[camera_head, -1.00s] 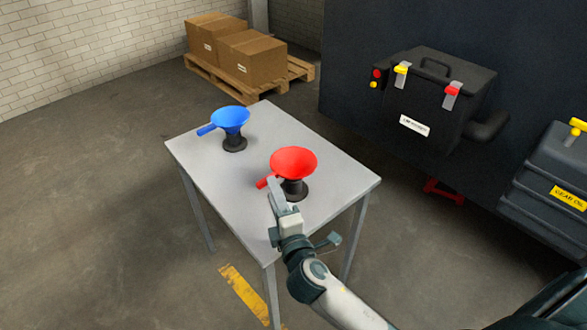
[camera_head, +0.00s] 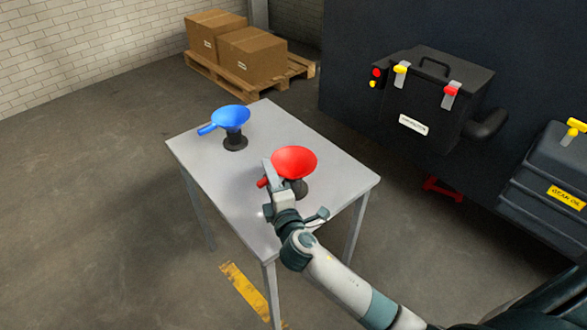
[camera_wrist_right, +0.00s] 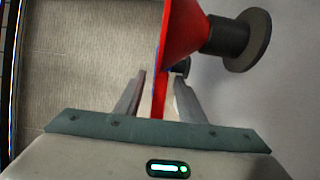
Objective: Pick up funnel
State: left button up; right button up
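A red funnel (camera_head: 294,162) stands upright in a dark round holder on the table (camera_head: 215,175). A blue funnel (camera_head: 231,116) stands in a similar holder farther back on the left. My right gripper (camera_head: 268,172) is at the left side of the red funnel, near its handle. In the right wrist view my right gripper (camera_wrist_right: 158,85) is open. The red funnel's handle (camera_wrist_right: 159,100) lies between its two fingers, with a gap to the left finger. The holder (camera_wrist_right: 248,40) shows at upper right there. My left gripper is not in view.
Boxes (camera_head: 252,55) on a wooden pallet stand at the back. A dark machine wall with a black case (camera_head: 435,95) and a gear oil tank (camera_head: 545,175) is at the right. The table's front left part is clear.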

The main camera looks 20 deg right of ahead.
jog(key=w, duration=0.3)
jog(key=shift+d, duration=0.15)
dwell(0.3)
grip_shut()
